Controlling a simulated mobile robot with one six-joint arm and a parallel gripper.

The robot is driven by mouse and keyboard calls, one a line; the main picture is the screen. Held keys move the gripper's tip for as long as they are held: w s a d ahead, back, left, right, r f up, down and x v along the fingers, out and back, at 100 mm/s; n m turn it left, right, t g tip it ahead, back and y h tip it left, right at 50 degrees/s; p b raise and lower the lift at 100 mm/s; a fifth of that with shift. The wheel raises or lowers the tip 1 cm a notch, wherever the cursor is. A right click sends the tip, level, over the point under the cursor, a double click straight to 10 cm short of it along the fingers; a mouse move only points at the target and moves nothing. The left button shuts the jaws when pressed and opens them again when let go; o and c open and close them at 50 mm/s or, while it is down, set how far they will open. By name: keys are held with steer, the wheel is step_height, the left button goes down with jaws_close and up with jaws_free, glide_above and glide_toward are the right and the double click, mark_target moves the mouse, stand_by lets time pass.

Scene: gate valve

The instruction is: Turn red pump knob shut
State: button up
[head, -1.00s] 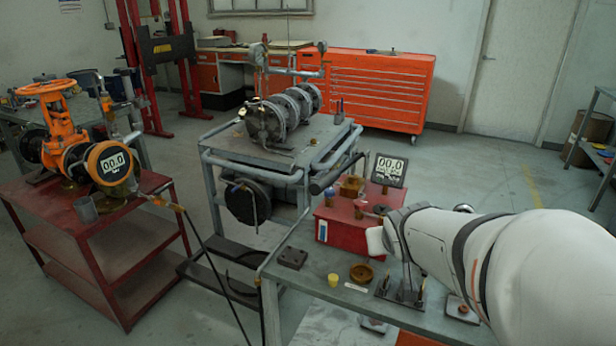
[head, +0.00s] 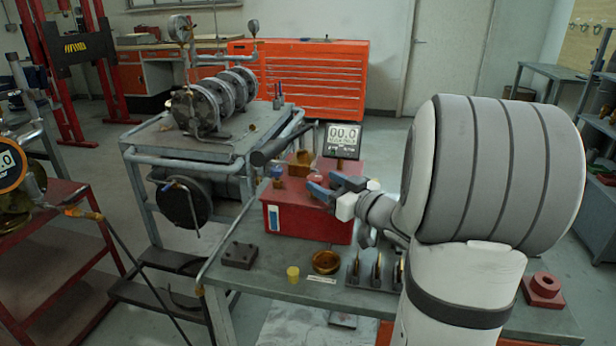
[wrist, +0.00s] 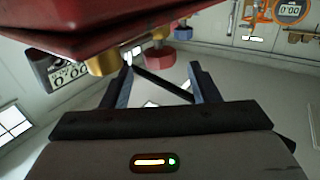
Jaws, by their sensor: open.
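The red pump box (head: 300,218) stands on the grey bench. A small red knob (head: 315,177) is on its top, beside a brass fitting (head: 301,164). My gripper (head: 322,184) is at the box's top right, its blue fingers open and pointing toward the knob. In the wrist view the picture appears inverted. The exact gap is hard to tell.
A display reading 00.0 (head: 343,139) stands behind the box; a dark cylindrical handle (head: 278,147) projects at its left. A pipe cart (head: 180,140) stands left.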

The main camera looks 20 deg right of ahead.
steer(key=x, duration=0.6)
steer(key=shift+w, duration=0.1)
steer(key=shift+c, duration=0.2)
steer(key=shift+b, duration=0.3)
steer(key=c, duration=0.9)
